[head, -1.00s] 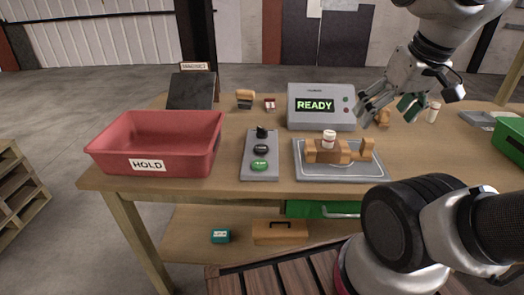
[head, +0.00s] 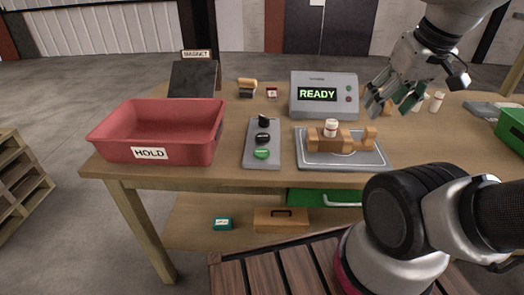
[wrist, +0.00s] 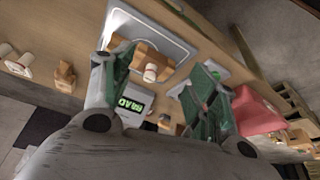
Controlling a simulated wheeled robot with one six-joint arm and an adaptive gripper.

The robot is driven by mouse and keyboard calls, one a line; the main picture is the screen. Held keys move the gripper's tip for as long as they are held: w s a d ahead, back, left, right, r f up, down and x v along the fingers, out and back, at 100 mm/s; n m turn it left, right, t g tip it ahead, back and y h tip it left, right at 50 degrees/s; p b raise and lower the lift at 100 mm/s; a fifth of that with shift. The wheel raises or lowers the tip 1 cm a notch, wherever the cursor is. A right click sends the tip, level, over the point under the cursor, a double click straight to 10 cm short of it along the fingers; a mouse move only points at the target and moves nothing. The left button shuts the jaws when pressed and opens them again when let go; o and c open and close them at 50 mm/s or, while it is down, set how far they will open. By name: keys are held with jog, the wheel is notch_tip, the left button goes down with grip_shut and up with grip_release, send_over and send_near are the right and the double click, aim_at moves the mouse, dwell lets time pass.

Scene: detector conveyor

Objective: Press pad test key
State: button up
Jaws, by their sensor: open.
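A grey control box (head: 262,146) lies on the table with a green button (head: 261,154) in front and black controls (head: 263,137) behind it. A grey display unit (head: 323,95) behind the tray reads READY and has a small red and a small green button on its right side. No label names the pad test key, so I cannot tell which button it is. My gripper (head: 392,103) is open and empty, above the table to the right of the display unit. In the wrist view its green-padded fingers (wrist: 155,98) are spread, with the display (wrist: 133,103) between them.
A grey tray (head: 312,160) holds a wooden fixture (head: 348,144) with a white-capped bottle (head: 331,128). A red HOLD bin (head: 186,148) stands left. A dark MAGNET panel (head: 193,80) is behind it. A green bin (head: 512,130) is at right. Small bottles (head: 437,102) stand beyond my gripper.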

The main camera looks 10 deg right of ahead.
grip_shut()
dwell(1.2)
